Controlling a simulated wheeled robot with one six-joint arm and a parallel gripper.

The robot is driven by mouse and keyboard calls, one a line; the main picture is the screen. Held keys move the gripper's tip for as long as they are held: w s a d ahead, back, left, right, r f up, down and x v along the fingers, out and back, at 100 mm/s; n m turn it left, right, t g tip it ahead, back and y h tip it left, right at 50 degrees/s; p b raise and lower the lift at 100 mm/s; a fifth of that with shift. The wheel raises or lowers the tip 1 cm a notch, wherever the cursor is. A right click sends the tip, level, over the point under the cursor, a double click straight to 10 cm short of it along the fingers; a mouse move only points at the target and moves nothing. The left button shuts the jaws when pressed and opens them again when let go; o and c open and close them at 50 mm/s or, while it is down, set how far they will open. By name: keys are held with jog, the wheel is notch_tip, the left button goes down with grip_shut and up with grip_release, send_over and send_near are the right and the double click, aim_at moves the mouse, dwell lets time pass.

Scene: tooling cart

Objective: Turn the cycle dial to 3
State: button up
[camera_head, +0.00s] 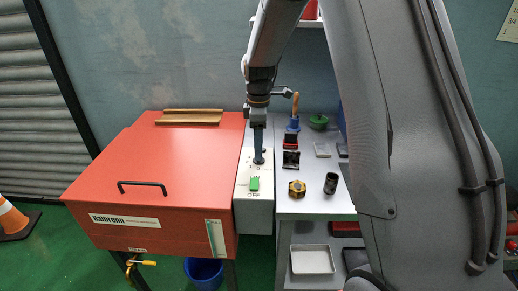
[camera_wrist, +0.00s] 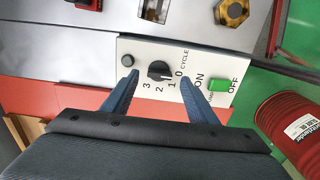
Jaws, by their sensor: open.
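The cycle dial (camera_wrist: 158,70) is a small black round knob on a pale control panel (camera_wrist: 130,45), with 3, 2, 1 and 0 printed around it. Its light pointer mark seems to face the 0 and 1 side; I cannot tell exactly which number. My gripper (camera_wrist: 159,77) is open, its two blue-grey fingers pointing at the panel with the dial in the gap between their tips. I cannot tell whether the tips touch it.
A green ON/OFF switch (camera_wrist: 218,87) sits close beside one fingertip, and a dark round button (camera_wrist: 128,60) near the other. A red cabinet (camera_head: 165,185) stands left of the panel. A grey cart top (camera_head: 318,205) with several small parts lies right.

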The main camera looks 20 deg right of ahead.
jog(key=shift+f, duration=1.2)
jog(key=c, duration=1.1)
jog(key=shift+o, duration=0.2)
